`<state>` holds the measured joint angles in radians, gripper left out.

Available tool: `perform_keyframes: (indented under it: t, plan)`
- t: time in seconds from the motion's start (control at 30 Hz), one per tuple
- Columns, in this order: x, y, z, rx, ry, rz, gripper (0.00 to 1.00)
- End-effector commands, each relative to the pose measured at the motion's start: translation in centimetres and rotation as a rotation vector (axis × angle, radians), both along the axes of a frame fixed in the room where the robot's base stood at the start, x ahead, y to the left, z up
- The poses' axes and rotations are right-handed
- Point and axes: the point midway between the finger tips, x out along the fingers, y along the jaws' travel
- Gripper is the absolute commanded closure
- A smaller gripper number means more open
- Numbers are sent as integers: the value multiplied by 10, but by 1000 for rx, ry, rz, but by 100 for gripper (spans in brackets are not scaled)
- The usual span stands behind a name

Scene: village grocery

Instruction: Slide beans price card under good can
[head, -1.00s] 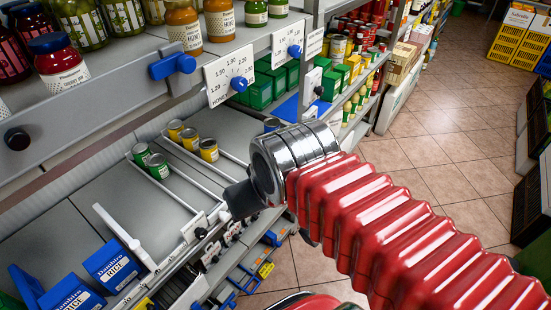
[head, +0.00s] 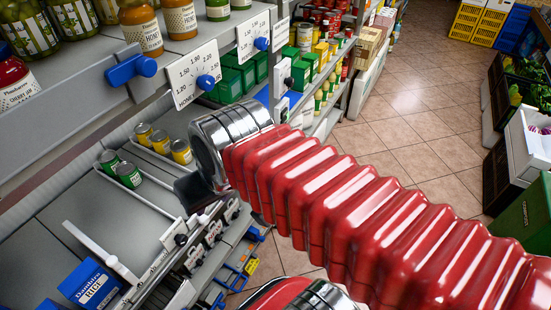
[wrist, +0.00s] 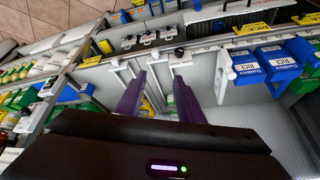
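Two green-labelled cans (head: 118,168) stand in a divided lane on the lower grey shelf in the head view. Several yellow-labelled cans (head: 161,141) stand in the lane behind them. I cannot tell which can is the good one. Small holders with cards (head: 190,256) line the shelf's front edge; their text is too small to read, so I cannot pick out the beans card. My gripper (wrist: 160,84) has its two purple fingers apart over the shelf's front edge in the wrist view, with a green can (wrist: 170,101) partly visible between them. The arm partly hides my gripper in the head view.
Blue rice boxes (head: 90,284) stand at the lower left. White lane dividers (head: 104,250) rise from the shelf. The tiled floor (head: 410,125) at right is clear.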

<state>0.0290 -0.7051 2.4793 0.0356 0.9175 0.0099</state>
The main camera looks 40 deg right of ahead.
Motion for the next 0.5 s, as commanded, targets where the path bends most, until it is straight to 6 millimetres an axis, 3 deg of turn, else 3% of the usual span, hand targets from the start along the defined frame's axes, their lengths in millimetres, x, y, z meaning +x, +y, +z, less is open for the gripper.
perform_keyframes:
  t: [0.5]
  plan:
    - [41, -11, -36, 323, 285, -351, 66]
